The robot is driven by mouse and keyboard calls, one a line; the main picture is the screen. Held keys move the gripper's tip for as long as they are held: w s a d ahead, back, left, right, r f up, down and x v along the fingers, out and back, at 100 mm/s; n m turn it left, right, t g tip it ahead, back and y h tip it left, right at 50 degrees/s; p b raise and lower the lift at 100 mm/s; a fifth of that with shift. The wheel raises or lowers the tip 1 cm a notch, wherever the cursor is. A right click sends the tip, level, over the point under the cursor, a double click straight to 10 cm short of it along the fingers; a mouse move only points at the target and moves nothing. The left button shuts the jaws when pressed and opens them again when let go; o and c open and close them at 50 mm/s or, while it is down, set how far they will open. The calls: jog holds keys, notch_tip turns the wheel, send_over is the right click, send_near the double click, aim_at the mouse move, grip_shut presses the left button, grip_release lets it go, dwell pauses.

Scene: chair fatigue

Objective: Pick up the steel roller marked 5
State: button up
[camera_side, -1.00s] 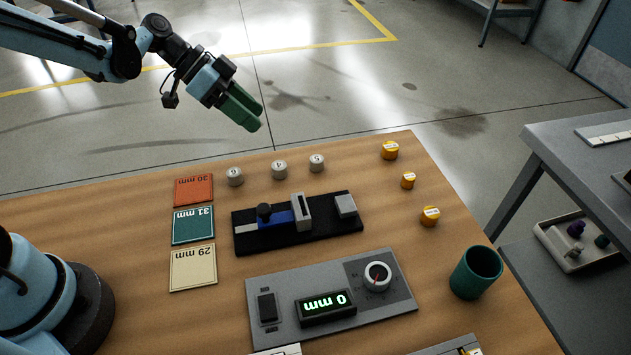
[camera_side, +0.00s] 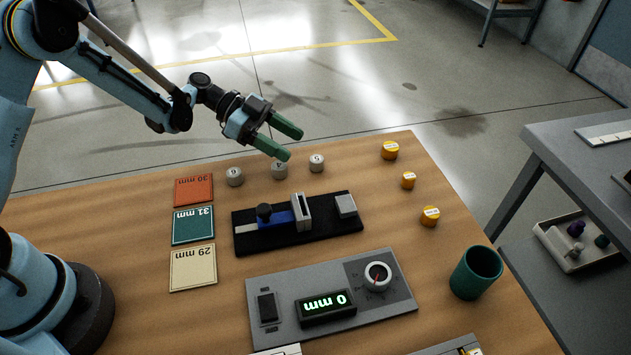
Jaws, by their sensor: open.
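Three short steel rollers stand in a row near the far edge of the wooden table. The right one (camera_side: 317,164) seems to be the roller marked 5, though its small mark is hard to read. The middle roller (camera_side: 279,171) looks marked 4, and the left roller (camera_side: 235,177) has a mark I cannot read surely. My gripper (camera_side: 295,146) has green fingers, spread apart with nothing between them.
A black fixture (camera_side: 334,225) with a blue slide and upright grey block stands just in front of the rollers. Several yellow pieces (camera_side: 390,151) stand to the right. Coloured cards (camera_side: 193,190) lie left. A grey panel (camera_side: 375,311) and green cup (camera_side: 476,272) are nearer.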

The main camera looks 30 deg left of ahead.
aim_at(316, 158)
jog(key=shift+x, duration=3.05)
jog(key=shift+d+r, duration=0.1)
jog(key=shift+r, duration=0.1)
grip_shut()
